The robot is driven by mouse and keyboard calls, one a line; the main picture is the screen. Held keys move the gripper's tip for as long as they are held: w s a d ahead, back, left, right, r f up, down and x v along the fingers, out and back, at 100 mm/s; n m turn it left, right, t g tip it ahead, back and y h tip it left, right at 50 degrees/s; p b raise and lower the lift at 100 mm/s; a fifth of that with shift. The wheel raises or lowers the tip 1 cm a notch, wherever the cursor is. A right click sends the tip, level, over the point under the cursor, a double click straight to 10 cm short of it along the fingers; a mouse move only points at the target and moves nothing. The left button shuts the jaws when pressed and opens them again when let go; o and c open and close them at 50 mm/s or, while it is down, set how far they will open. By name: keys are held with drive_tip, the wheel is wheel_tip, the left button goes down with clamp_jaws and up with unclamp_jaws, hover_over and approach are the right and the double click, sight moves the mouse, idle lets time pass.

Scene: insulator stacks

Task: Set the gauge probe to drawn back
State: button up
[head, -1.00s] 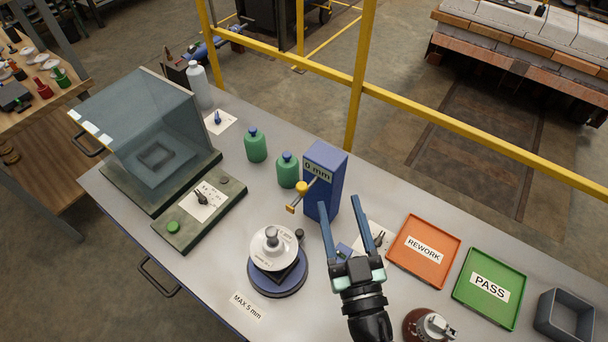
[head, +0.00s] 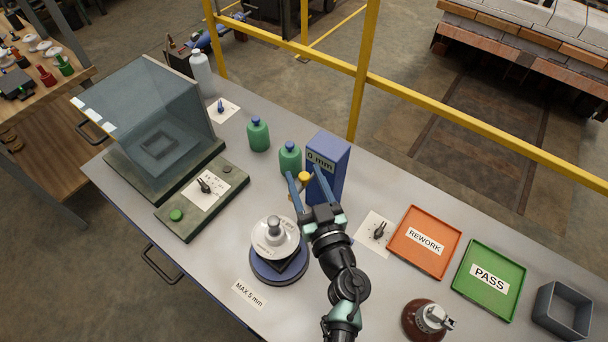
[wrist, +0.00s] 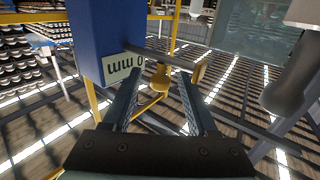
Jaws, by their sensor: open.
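The gauge is a blue upright block (head: 331,166) with a "0 mm" display (head: 320,162), also seen in the wrist view (wrist: 125,68). Its probe is a thin rod with a yellow knob (head: 304,177) and a brass tip plate (wrist: 200,72). My gripper (head: 305,175) is open in front of the gauge. In the wrist view the knob (wrist: 160,82) appears between the two fingers, with space on both sides; I cannot tell how deep it sits. A white insulator stack (head: 275,236) stands on a blue round turntable (head: 262,276) below the probe, partly beside my arm.
Two green bottles (head: 258,134) stand behind the gauge's left side. A glass-covered box (head: 150,115) and a switch panel (head: 203,203) are to the left. An orange REWORK tray (head: 424,257), a green PASS tray (head: 464,291) and a brown insulator (head: 417,322) are to the right.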

drive_tip(key=shift+w+a, duration=0.2)
drive_tip(key=shift+w, duration=0.25)
clamp_jaws()
drive_tip(key=shift+d, duration=0.15)
idle(1.1)
